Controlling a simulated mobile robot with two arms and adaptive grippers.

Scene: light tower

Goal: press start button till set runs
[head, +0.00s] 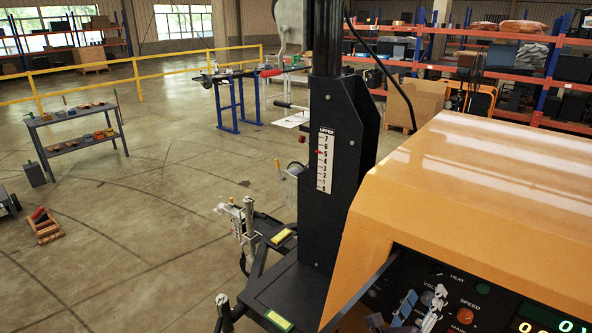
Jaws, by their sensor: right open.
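The control panel (490,307) is a dark face in the orange generator housing (480,190) at the lower right. It carries a HEAT label, a SPEED label, an orange-red knob (464,316), a round dark green button or lamp (483,288) and a lit display (560,322) cut by the frame's edge. I cannot tell which control is the start button. My right gripper (421,304) is open at the bottom edge, in front of the panel's left part and left of the orange-red knob. I cannot tell whether it touches the panel. My left gripper is not in view.
The dark mast (335,150) with its level scale stands just left of the housing. An outrigger with a jack (246,230) reaches out left of it. A grey tool bench (75,135), a blue stand (238,100) and yellow railings (135,72) stand farther off. The floor between is mostly clear.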

